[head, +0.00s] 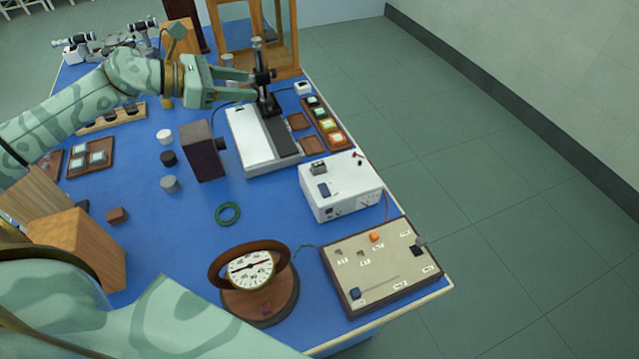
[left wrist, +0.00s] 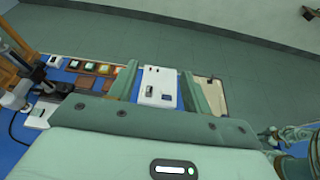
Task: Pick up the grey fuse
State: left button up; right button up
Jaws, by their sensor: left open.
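A small grey piece (head: 318,168), which looks like the grey fuse, sits on top of the white power box (head: 342,203) near the bench's right edge. The white box also shows in the left wrist view (left wrist: 158,84), between my finger outlines, with small dark parts on it. My left gripper (head: 250,85) is open and empty, by the black upright stand and well behind the box. Its two fingers frame the left wrist view (left wrist: 158,72). My right arm crosses the bottom left of the head view; its gripper is not seen.
A beige panel (head: 385,278) with small orange, blue and dark parts lies in front of the box. A round dial gauge (head: 251,269) stands beside it. The black stand (head: 262,85) on a grey-white instrument (head: 250,142) is close to my left fingers. Colored filters (head: 327,125) lie behind the box.

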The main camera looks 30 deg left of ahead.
pick_arm(q)
jog(key=g+b, duration=0.1)
jog(key=b, duration=1.6)
send_near(316, 165)
jog(key=b+x, duration=0.4)
jog(key=x, duration=0.5)
jog(key=shift+w+d, duration=0.1)
jog(key=shift+w, duration=0.05)
pick_arm(e)
jog(key=s+f, duration=0.3)
jog(key=f, duration=0.8)
jog(key=s+f+g, duration=0.1)
jog(key=s+f, duration=0.1)
jog(key=f, duration=0.9)
jog(key=shift+s+f+g, duration=0.3)
jog(key=shift+s, duration=0.1)
pick_arm(q)
jog(key=c, duration=1.1)
